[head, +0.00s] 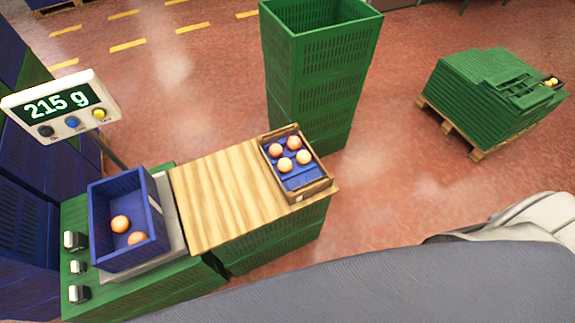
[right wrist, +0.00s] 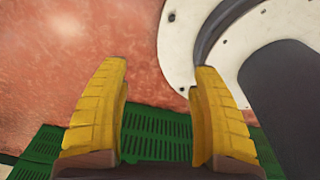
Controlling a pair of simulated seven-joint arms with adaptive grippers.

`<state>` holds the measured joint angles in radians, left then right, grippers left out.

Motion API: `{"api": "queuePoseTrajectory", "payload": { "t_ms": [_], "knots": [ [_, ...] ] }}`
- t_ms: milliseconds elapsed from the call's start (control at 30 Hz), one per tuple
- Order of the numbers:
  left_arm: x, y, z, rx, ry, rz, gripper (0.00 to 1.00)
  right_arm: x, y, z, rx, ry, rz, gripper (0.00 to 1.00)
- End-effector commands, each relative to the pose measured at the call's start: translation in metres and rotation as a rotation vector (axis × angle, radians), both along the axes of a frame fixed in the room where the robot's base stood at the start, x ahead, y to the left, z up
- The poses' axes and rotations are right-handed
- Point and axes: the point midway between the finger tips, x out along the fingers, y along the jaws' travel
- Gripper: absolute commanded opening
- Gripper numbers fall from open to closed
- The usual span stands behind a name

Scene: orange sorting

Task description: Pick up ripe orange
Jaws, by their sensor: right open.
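Several oranges (head: 285,164) sit in a small wooden crate with a blue liner (head: 299,182) at the right end of the wooden board. Two more oranges lie in the blue bin (head: 152,247) on the scale: one orange (head: 120,223) and a second orange (head: 137,239). I cannot tell their ripeness for sure at this size. My right gripper (right wrist: 160,88) shows in the right wrist view with its yellow fingers apart and nothing between them. It is away from the oranges. My left gripper is in neither view.
The scale display (head: 60,103) reads 215 g. A tall stack of green crates (head: 315,80) stands behind the wooden board (head: 222,200). Flat green crates (head: 480,95) lie on a pallet at the right. The board is bare left of the small crate.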

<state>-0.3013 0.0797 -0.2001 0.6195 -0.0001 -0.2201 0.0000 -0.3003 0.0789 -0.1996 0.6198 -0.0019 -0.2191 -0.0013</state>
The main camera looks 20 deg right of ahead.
Motion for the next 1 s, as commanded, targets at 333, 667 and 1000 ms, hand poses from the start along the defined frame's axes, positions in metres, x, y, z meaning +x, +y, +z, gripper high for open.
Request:
{"api": "queuePoseTrajectory", "payload": {
  "t_ms": [333, 667, 1000],
  "knots": [
    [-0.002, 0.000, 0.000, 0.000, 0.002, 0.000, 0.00, 0.000, -0.001, 0.000, 0.000, 0.001, -0.001, 0.65],
    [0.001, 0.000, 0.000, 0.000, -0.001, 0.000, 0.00, 0.000, 0.000, 0.000, 0.000, 0.001, -0.002, 0.58],
    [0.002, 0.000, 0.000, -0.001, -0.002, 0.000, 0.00, 0.066, -0.004, 0.007, 0.049, -0.114, -0.184, 0.58]
  ]
}}
